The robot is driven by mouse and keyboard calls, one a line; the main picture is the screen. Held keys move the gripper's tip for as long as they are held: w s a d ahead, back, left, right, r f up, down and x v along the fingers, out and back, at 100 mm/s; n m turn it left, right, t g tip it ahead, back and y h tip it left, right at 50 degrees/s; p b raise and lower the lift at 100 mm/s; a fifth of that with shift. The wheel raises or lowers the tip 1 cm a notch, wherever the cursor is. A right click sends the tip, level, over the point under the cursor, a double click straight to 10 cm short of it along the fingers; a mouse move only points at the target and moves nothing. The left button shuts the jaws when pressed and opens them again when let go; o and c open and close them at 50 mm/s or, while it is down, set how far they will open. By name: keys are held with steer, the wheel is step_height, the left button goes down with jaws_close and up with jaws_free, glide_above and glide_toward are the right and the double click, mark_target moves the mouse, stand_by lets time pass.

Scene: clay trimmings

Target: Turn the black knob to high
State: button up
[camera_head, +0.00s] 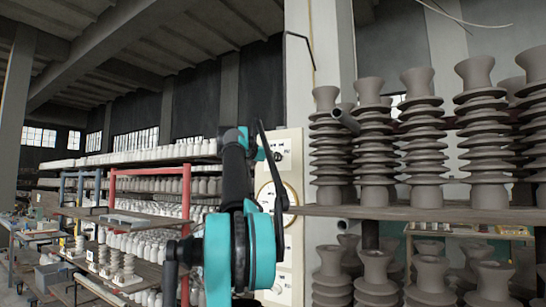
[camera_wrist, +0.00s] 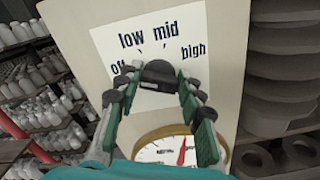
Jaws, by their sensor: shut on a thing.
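The black knob (camera_wrist: 158,72) sits on a white label (camera_wrist: 112,50) on a cream panel in the wrist view. The label reads "off", "low", "mid" and "high" around the knob. My gripper (camera_wrist: 154,88) has its two green-padded fingers on either side of the knob, shut on it. The fingers partly cover the knob's sides, and I cannot tell which word it points to.
A round gauge (camera_wrist: 165,150) with a red needle is below the knob. Shelves of dark ribbed clay pieces (camera_head: 425,130) stand close on the right. Shelves of white pieces (camera_head: 150,212) with a red frame (camera_head: 150,171) are on the left.

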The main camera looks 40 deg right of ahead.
steer(key=m, duration=0.9)
steer(key=f+m, duration=0.1)
steer(key=m, duration=1.6)
steer(key=shift+f+m, duration=0.15)
steer(key=shift+m, duration=0.15)
stand_by(0.4)
steer(key=o, duration=1.2)
steer(key=shift+c, duration=0.2)
steer(key=shift+a, duration=0.1)
steer(key=v, duration=1.1)
steer(key=shift+s+a, duration=0.15)
steer(key=shift+a, duration=0.25)
